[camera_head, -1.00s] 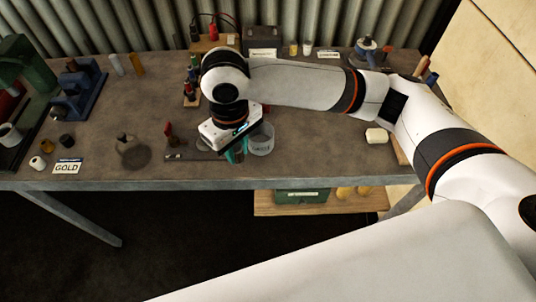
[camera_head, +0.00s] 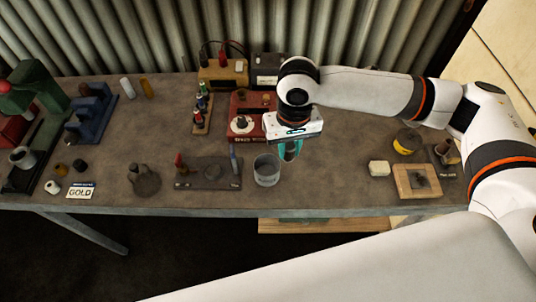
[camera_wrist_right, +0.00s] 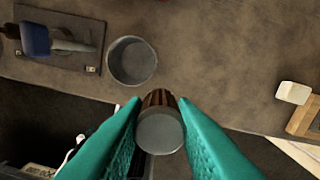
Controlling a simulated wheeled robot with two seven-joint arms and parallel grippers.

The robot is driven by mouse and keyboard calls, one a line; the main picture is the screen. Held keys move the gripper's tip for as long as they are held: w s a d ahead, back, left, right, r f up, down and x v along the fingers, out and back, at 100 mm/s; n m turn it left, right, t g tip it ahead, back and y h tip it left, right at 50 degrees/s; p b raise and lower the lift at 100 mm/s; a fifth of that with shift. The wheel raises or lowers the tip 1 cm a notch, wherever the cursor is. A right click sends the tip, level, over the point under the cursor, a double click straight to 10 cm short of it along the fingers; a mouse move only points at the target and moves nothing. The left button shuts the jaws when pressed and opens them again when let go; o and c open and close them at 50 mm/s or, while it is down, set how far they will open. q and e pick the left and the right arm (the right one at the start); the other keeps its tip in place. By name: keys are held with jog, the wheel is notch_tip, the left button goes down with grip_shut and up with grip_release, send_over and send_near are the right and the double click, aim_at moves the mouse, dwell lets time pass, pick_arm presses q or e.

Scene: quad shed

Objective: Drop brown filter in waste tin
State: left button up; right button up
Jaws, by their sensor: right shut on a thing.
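My right gripper (camera_head: 289,153) is above the bench, to the upper right of the tin in the head view. In the right wrist view its teal fingers (camera_wrist_right: 160,130) are shut on a brown ribbed cylinder with a grey end face, the brown filter (camera_wrist_right: 160,127). The waste tin, an open grey round tin (camera_head: 266,172), stands upright near the bench's front edge. It also shows in the right wrist view (camera_wrist_right: 132,62), up and left of the filter and apart from it. The tin looks empty. My left gripper is out of view.
A dark tool plate (camera_head: 208,174) lies left of the tin. A red device (camera_head: 246,118) stands behind it. A white block (camera_head: 379,168) and a wooden-framed tray (camera_head: 401,181) are to the right. Bare bench (camera_head: 330,180) lies between the tin and the block.

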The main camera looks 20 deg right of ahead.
pick_arm(q)
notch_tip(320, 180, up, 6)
jog(key=p, duration=0.4)
pick_arm(e)
notch_tip(320, 180, up, 3)
jog(key=w+a, duration=0.2)
jog(key=w, duration=0.1)
pick_arm(q)
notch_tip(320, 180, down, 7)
jog(key=b, duration=0.6)
pick_arm(e)
notch_tip(320, 180, down, 6)
jog(key=shift+w+a+f, duration=0.2)
jog(key=shift+w+f, duration=0.05)
jog(key=shift+w, duration=0.05)
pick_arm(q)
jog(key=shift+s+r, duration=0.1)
pick_arm(e)
jog(key=o, duration=1)
jog(key=shift+o, duration=0.2)
jog(key=shift+r, duration=0.1)
pick_arm(q)
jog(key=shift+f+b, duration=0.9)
jog(key=shift+b, duration=0.1)
pick_arm(e)
notch_tip(320, 180, up, 12)
